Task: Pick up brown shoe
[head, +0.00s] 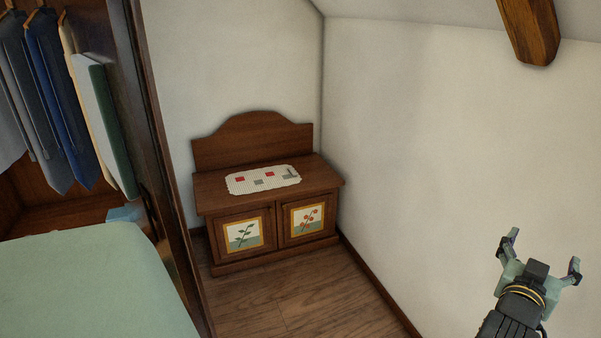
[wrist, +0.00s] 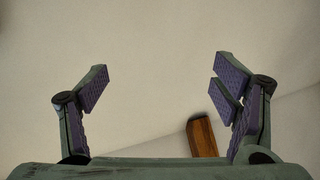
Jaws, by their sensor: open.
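No brown shoe can be made out in either view. My gripper (head: 541,250) is at the lower right of the head view, in front of the bare white wall. It is open and empty.
A wooden cabinet bench (head: 268,210) with painted doors stands in the corner, a patterned cloth (head: 263,179) on top. An open armoire (head: 160,150) with hanging clothes (head: 45,100) is at left, beside a green surface (head: 90,285). Wooden floor (head: 300,300) is clear in front of the cabinet.

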